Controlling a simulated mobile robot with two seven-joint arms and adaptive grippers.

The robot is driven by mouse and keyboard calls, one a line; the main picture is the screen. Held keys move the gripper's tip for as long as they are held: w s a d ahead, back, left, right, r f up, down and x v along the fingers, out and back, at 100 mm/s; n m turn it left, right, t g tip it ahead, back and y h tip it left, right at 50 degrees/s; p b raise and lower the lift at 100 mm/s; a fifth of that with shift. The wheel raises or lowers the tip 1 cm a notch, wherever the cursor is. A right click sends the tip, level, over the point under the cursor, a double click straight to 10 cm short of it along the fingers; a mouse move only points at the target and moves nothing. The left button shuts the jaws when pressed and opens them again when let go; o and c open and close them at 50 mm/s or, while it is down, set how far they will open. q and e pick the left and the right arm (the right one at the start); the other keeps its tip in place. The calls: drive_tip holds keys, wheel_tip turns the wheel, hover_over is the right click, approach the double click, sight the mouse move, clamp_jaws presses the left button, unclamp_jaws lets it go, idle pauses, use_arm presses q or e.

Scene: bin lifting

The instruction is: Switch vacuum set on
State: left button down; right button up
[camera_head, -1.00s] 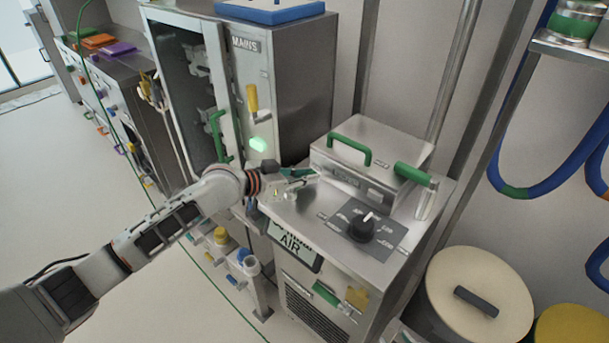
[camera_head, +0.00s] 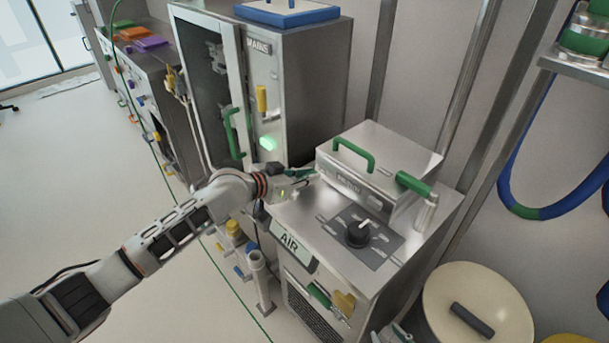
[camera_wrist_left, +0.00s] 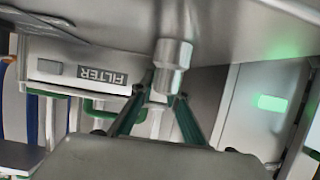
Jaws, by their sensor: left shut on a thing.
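The console (camera_head: 340,265) carries a black dial knob (camera_head: 358,234) with a white pointer on a dark plate, and an AIR label (camera_head: 290,243) on its front edge. A metal box (camera_head: 385,160) with a green handle sits on it. My left gripper (camera_head: 302,174) is at the console's far left corner, beside the box. In the left wrist view, its green fingers (camera_wrist_left: 158,100) are shut on a short metal cylinder (camera_wrist_left: 173,58). I cannot tell whether this is the vacuum switch. No label reading vacuum is legible. My right gripper is not in view.
A steel MAINS cabinet (camera_head: 310,90) with a yellow handle and glowing green light (camera_head: 268,142) stands behind. A FILTER label (camera_wrist_left: 103,75) shows upside down in the left wrist view. A cream-lidded bin (camera_head: 485,290) stands at right. The floor at left is clear.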

use_arm(q)
drive_tip(key=shift+w+r, duration=0.15)
drive_tip(key=shift+r, duration=0.1)
drive_tip(key=c, duration=2)
unclamp_jaws()
drive_tip(key=shift+o, duration=0.2)
drive_tip(key=shift+f, duration=0.15)
drive_tip(key=v, duration=1.2)
